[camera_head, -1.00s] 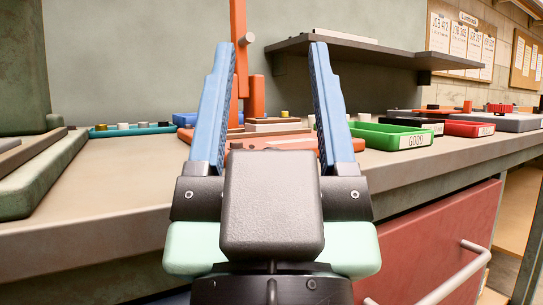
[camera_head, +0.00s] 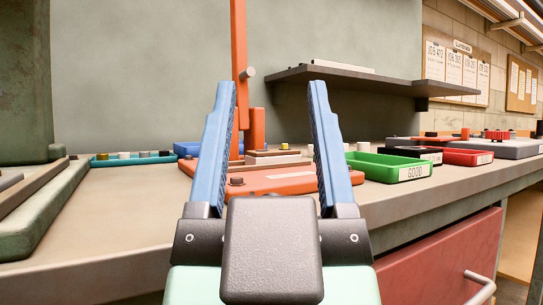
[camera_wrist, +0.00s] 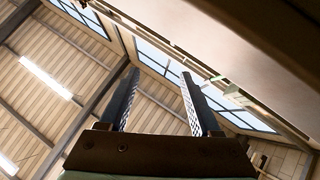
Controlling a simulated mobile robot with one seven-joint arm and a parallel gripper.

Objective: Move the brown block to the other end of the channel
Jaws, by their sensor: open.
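My gripper (camera_head: 272,84) is open and empty, its two blue fingers upright and well apart in front of the bench. It also shows in the wrist view (camera_wrist: 158,75), with only the ceiling and windows beyond its fingers. Behind the fingers stands an orange press (camera_head: 240,50) on an orange base (camera_head: 278,180). A low grey-brown piece with a pale top (camera_head: 272,158) lies on that base, seen between the fingers. I cannot tell whether it is the brown block or part of the channel. My fingers hide parts of the base.
A green tray marked GOOD (camera_head: 391,166) and a red tray (camera_head: 467,157) stand on the bench at right. A teal tray (camera_head: 133,160) lies at the left. A green machine (camera_head: 25,90) fills the far left. A dark shelf (camera_head: 360,83) hangs above. The front left bench (camera_head: 110,225) is clear.

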